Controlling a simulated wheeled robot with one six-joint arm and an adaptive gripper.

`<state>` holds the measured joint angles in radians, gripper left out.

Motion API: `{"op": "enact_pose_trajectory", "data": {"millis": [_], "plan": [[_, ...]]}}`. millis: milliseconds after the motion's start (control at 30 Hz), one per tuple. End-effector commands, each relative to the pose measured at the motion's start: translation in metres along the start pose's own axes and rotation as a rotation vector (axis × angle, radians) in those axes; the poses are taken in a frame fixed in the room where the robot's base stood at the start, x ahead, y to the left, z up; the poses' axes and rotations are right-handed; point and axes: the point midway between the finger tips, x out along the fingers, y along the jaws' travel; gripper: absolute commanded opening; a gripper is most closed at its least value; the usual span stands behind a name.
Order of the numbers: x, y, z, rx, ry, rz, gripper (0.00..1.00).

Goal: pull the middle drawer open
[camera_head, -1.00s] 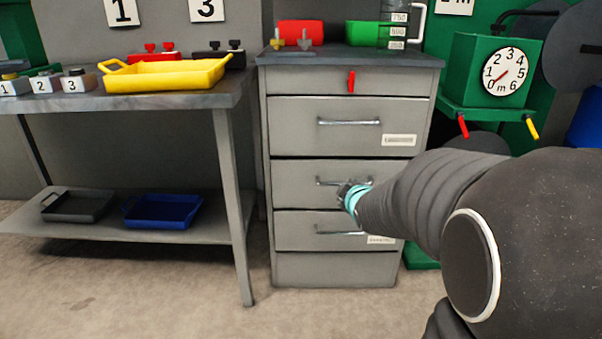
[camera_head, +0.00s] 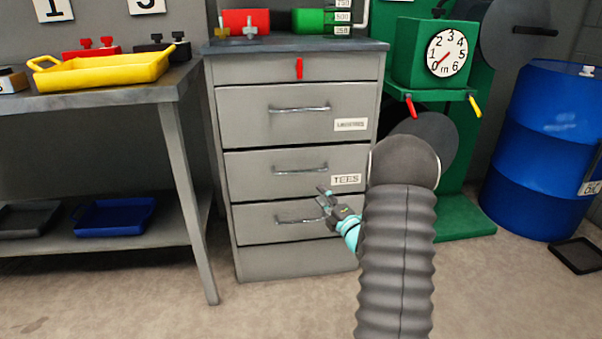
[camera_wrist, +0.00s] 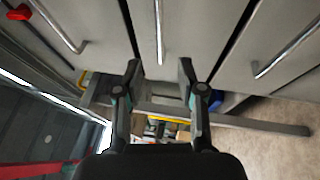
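The grey cabinet (camera_head: 228,180) has three drawers with bar handles. The middle drawer (camera_head: 250,178), labelled TEES, looks shut and flush with the others. Its handle (camera_head: 300,171) is a horizontal metal bar. My gripper (camera_head: 322,197) is in front of the cabinet, appearing just below and right of that handle. In the wrist view my gripper (camera_wrist: 160,72) is open and empty, its two fingers apart. The middle handle (camera_wrist: 159,30) lines up with the gap between the fingers, beyond the tips, with no contact visible.
The upper handle (camera_head: 300,109) and lower handle (camera_head: 300,220) are above and below. A workbench (camera_head: 120,95) with a yellow tray (camera_head: 105,75) stands left. A green stand (camera_head: 455,215) and a blue barrel (camera_head: 545,150) are right. Floor in front of the cabinet is clear.

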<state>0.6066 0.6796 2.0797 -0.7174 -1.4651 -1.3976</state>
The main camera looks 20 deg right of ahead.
Motion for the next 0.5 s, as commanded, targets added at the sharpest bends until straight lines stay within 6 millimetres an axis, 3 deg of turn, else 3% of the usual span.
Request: {"op": "enact_pose_trajectory", "data": {"millis": [500], "plan": [[0.091, 0.001, -0.001, 0.002, 0.002, 0.000, 0.39]]}}
